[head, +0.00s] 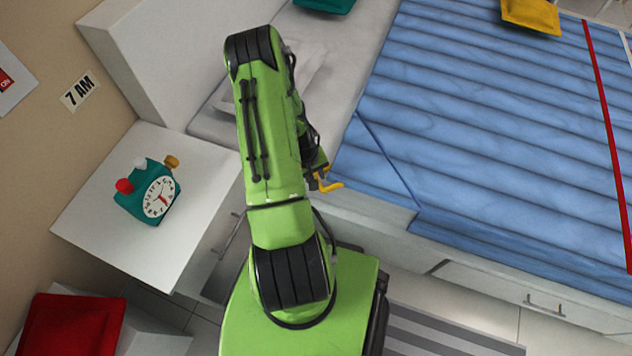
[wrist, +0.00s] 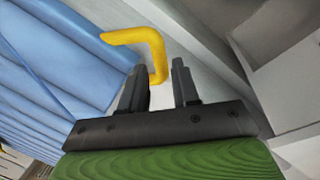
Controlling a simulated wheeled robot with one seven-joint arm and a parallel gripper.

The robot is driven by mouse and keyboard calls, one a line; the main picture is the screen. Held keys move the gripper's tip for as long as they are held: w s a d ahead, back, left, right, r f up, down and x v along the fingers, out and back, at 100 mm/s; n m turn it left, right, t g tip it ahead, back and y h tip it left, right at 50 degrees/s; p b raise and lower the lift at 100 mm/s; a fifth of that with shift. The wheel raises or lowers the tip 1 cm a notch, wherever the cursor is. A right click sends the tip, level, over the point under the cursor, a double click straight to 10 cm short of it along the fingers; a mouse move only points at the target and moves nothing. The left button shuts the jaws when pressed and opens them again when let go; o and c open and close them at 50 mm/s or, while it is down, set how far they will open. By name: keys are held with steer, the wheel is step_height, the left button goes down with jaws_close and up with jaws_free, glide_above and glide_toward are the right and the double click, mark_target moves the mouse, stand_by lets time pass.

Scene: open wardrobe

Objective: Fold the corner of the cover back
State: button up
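The blue cover (head: 470,120) lies over the bed with ridges running across it. Its near-left corner (head: 368,165) is a smooth triangle marked off by a slanting crease. A yellow bent tab (head: 330,185) is at that corner, beside my gripper (head: 318,176). In the wrist view the yellow tab (wrist: 150,38) juts past the fingertips, and its lower end reaches into the gap between the fingers. My gripper (wrist: 159,70) is open, with a clear gap on the tab's right. The cover (wrist: 65,55) fills the left side there.
A white bedside table (head: 190,180) with a teal alarm clock (head: 150,193) stands left of the bed. A white headboard (head: 170,50) is behind. A red cushion (head: 72,325) lies at the lower left. A striped rug (head: 440,335) lies below the bed drawers (head: 540,300).

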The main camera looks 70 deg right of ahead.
steer(key=shift+s+d+f+b, duration=0.15)
steer(key=shift+f, duration=0.65)
steer(key=shift+s+d+f+b, duration=0.1)
steer(key=shift+f+b, duration=0.05)
steer(key=shift+f, duration=0.6)
steer(key=shift+c, duration=0.4)
jaws_close()
steer(key=shift+r, duration=0.1)
